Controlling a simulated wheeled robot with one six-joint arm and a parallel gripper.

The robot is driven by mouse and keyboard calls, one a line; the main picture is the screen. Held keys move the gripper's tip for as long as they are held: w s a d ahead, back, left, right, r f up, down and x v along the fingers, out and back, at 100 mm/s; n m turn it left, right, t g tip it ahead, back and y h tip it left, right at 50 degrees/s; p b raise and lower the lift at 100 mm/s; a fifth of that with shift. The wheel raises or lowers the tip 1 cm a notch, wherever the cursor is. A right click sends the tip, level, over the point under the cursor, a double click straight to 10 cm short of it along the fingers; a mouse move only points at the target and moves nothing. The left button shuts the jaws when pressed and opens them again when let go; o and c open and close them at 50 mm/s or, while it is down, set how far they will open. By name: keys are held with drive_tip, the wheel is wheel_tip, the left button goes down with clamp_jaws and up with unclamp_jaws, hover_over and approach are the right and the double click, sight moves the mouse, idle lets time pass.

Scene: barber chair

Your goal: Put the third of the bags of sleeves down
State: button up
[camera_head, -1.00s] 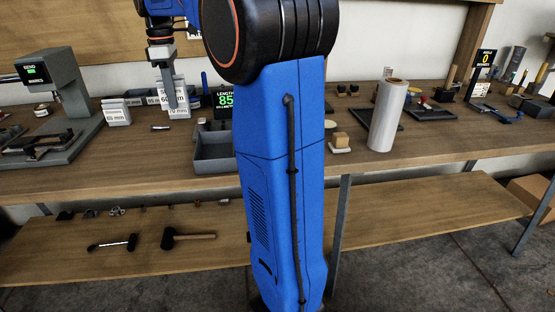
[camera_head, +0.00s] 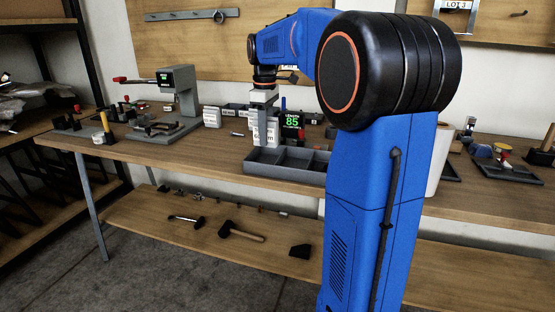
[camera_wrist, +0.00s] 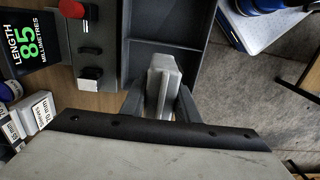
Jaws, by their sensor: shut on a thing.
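My gripper (camera_wrist: 160,105) is shut on a pale grey bag of sleeves (camera_wrist: 163,70), which stands between the fingers in the wrist view. Behind it in that view is the dark grey divided tray (camera_wrist: 180,22); the bag overlaps the tray in the picture, and its height above it cannot be told. In the head view my gripper (camera_head: 262,108) hangs pointing down by the tray (camera_head: 262,168), near a white labelled box (camera_head: 272,132). The held bag is not clearly distinguishable there. The tray compartments that show look empty; my arm hides its right end.
The length display reading 85 (camera_head: 291,121) stands behind the tray. White labelled boxes (camera_head: 212,117) stand left of it, and a grey bend gauge (camera_head: 178,90) farther left. A pale roll (camera_head: 438,160) stands to the right. A hammer (camera_head: 240,232) lies on the lower shelf.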

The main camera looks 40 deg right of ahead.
drive_tip(key=shift+f, duration=3.3)
drive_tip(key=shift+f, duration=0.15)
drive_tip(key=o, duration=1.1)
drive_tip(key=shift+o, duration=0.2)
wheel_tip(320, 180, up, 12)
drive_tip(key=shift+r, duration=0.2)
drive_tip(key=s+a+f+m+t, duration=0.1)
drive_tip(key=s+a+f, duration=0.4)
drive_tip(key=s, duration=0.5)
drive_tip(key=s+a+f+m+t, duration=0.2)
drive_tip(key=s+a+f+m, duration=0.2)
drive_tip(key=s+f, duration=0.4)
drive_tip(key=s+a+f+m+t, duration=0.1)
drive_tip(key=s+a+f, duration=0.5)
drive_tip(key=s, duration=0.6)
drive_tip(key=shift+s+a+f+m+t, duration=0.15)
drive_tip(key=shift+a+f+m+t, duration=0.25)
drive_tip(key=shift+f+m, duration=0.45)
